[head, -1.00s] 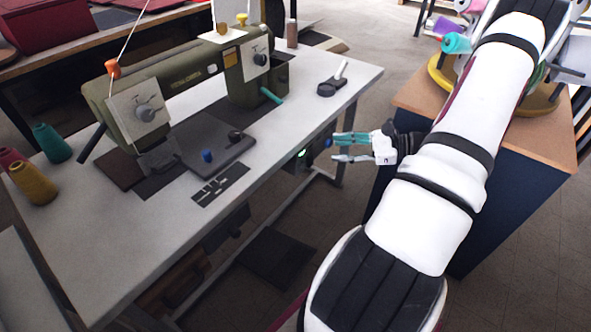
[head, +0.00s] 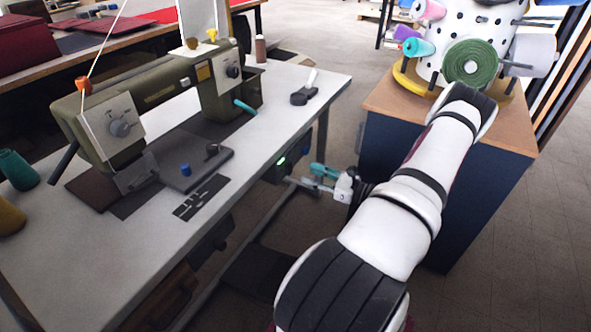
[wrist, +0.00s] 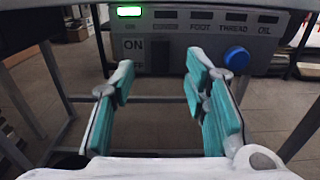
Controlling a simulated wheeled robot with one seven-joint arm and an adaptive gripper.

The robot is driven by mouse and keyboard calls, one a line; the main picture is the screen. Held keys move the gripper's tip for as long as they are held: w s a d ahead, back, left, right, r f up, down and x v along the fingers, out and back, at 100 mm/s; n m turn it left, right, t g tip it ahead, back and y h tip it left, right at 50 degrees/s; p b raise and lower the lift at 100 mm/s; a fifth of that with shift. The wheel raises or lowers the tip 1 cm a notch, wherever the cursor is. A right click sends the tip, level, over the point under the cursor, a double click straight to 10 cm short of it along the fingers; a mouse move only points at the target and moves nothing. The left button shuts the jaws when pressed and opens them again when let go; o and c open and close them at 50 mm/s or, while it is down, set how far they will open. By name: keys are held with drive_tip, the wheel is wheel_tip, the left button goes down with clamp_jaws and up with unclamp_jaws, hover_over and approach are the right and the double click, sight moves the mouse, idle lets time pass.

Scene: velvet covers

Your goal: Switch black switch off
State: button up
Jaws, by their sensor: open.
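A grey control box (wrist: 200,45) hangs under the sewing table, ahead of my gripper in the wrist view. A dark switch (wrist: 160,56) sits on its front, right of the "ON" label. Its exact position is hard to tell. A green indicator (wrist: 132,11) is lit above the label. It also shows in the head view under the table edge (head: 282,160). A blue round button (wrist: 237,58) is to the right of the switch. My gripper (wrist: 158,78) is open and empty, its teal fingers either side of the switch, apart from the box. In the head view my gripper (head: 304,177) is beside the table edge.
The sewing machine (head: 150,90) stands on the white table (head: 300,110). A blue cabinet (head: 400,160) with thread spools is to the right of my arm. Table legs and a frame bar (wrist: 160,98) are below the box.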

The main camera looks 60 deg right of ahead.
sight(290, 166)
drive_tip(key=w, duration=0.6)
drive_tip(key=shift+w+a, duration=0.2)
drive_tip(key=shift+a, duration=0.05)
